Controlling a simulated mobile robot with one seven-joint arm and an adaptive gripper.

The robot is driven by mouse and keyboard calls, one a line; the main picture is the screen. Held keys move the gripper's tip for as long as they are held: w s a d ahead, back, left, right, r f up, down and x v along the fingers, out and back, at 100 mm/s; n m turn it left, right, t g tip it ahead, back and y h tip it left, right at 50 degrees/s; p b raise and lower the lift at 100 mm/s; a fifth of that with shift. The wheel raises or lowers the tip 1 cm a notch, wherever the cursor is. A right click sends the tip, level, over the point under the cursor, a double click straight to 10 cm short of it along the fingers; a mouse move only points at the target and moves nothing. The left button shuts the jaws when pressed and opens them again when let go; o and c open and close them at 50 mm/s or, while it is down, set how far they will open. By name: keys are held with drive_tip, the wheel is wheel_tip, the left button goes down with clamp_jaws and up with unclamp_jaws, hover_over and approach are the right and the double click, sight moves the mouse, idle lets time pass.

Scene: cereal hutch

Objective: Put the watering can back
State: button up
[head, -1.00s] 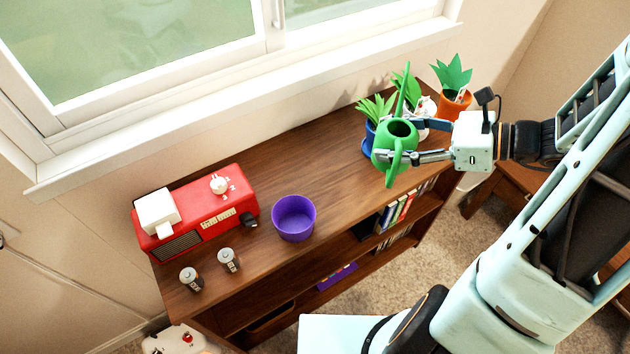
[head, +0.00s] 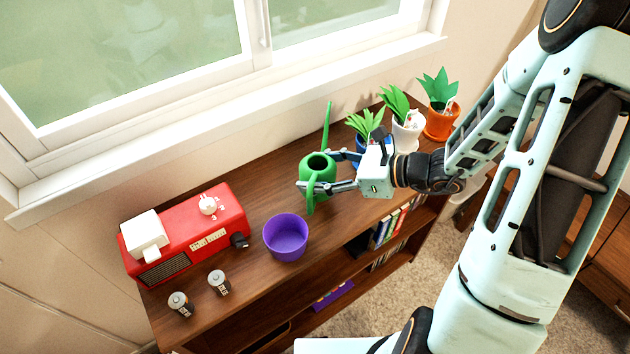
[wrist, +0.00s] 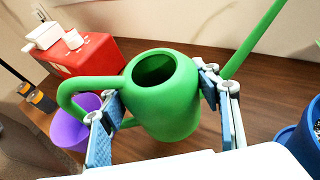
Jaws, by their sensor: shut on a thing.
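The green watering can (head: 317,172) is upright between the fingers of my gripper (head: 328,172), over the middle of the shelf top. My gripper is shut on its body, with one finger on each side. In the wrist view the can (wrist: 166,100) fills the middle, with its handle to the left and its long spout to the upper right. I cannot tell whether its base touches the wood.
A purple pot (head: 285,238) stands left of the can on the wooden shelf top (head: 262,193). Potted plants in blue, white (head: 407,132) and orange (head: 441,120) pots stand at the right.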

drive_tip(key=shift+a+f, duration=0.2)
drive_tip(key=shift+f, duration=1.5)
drive_tip(key=shift+f, duration=0.15)
drive_tip(key=o, duration=1.6)
drive_tip(key=shift+c, duration=0.2)
drive_tip(key=shift+r, duration=0.2)
drive_tip(key=v, duration=1.2)
